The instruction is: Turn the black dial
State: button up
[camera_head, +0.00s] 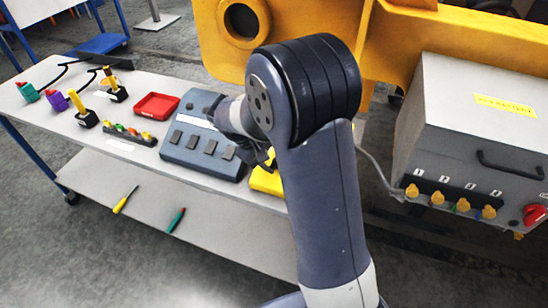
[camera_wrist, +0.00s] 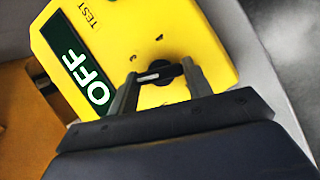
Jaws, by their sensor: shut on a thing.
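The black dial (camera_wrist: 160,71) sits on the face of a yellow box (camera_wrist: 200,45) in the wrist view. It is a round knob with a light mark on it. My gripper (camera_wrist: 156,75) has its two grey fingers on either side of the dial and is shut on it. A dark panel on the box reads "OFF" (camera_wrist: 86,72) in green-white letters, and "TEST" is printed beside it. In the head view the yellow box (camera_head: 266,181) is partly hidden behind my arm, and the dial and fingertips are hidden there.
The box stands on a grey bench (camera_head: 60,120) beside a blue-grey unit (camera_head: 199,160) with several dark keys. A red tray (camera_head: 156,106) and several coloured connectors lie further left. A grey cabinet (camera_head: 460,140) stands at right. Two screwdrivers lie on the lower shelf (camera_head: 220,222).

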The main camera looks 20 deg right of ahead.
jog(key=shift+a+f+n+t+h, duration=0.1)
jog(key=shift+n+t+h, duration=0.45)
jog(key=shift+n, duration=1.05)
jog(key=o, duration=1)
jog(key=shift+c, duration=0.2)
jog(key=b+v, duration=0.1)
jog(key=v, duration=1)
jog(key=shift+b, duration=0.3)
jog(key=shift+f, duration=0.15)
